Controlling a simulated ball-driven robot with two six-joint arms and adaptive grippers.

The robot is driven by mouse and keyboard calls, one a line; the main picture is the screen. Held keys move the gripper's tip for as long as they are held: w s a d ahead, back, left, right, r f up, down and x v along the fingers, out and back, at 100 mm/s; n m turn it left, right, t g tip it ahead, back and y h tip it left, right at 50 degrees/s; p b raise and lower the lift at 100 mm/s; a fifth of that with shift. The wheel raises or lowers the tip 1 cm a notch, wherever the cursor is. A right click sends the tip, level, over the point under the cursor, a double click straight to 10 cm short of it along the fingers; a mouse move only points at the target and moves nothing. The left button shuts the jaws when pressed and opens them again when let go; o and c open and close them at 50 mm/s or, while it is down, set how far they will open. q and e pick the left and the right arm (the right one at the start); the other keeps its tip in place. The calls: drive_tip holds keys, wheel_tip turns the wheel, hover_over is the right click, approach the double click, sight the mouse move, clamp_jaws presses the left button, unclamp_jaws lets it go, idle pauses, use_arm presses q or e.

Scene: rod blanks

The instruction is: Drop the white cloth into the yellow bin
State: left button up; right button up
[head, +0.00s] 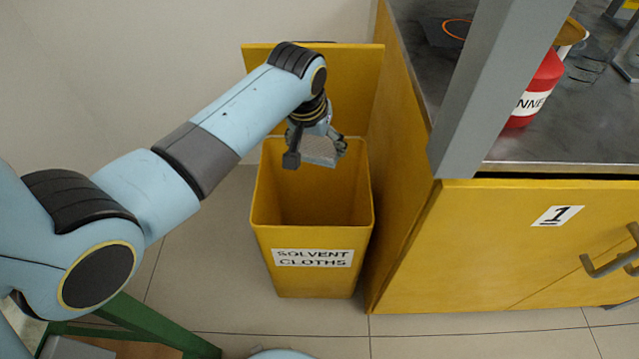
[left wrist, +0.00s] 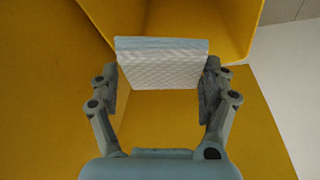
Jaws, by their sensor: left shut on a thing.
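The yellow bin (head: 311,230) stands on the floor, labelled "SOLVENT CLOTHS", with its top open and a raised yellow panel (head: 355,80) behind it. My left gripper (head: 320,150) is over the bin's mouth, above the rim. It is shut on the white cloth (head: 318,151), a folded, quilted pad. In the left wrist view the cloth (left wrist: 163,68) sits between the two fingers, with the bin's yellow wall (left wrist: 235,25) beyond it. The bin's floor is not clearly visible. My right gripper is not in view.
A yellow cabinet (head: 480,240) marked "1" stands close on the bin's right, with a grey worktop (head: 600,130) and a red container (head: 535,90) on it. A grey post (head: 490,85) rises at the worktop's edge. A green frame (head: 150,325) is at lower left.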

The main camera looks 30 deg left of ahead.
use_arm(q)
drive_tip(key=shift+n, duration=0.5)
drive_tip(key=a+f, duration=0.1)
drive_tip(key=f, duration=0.1)
drive_tip(key=a+f, duration=0.2)
drive_tip(key=shift+s, duration=0.4)
drive_tip(key=shift+a+f+b, duration=0.1)
drive_tip(key=shift+f+b, duration=0.4)
drive_tip(key=shift+f, duration=0.25)
wheel_tip(320, 180, down, 4)
drive_tip(key=b, duration=0.5)
drive_tip(key=shift+f, duration=0.25)
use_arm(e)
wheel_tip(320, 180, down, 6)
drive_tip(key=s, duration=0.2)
use_arm(q)
drive_tip(key=o, duration=0.8)
drive_tip(key=shift+o, duration=0.4)
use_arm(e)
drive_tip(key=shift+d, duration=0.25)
use_arm(q)
drive_tip(key=shift+s, duration=0.1)
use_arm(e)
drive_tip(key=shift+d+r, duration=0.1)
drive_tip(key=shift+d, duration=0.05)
use_arm(q)
drive_tip(key=v, duration=1.2)
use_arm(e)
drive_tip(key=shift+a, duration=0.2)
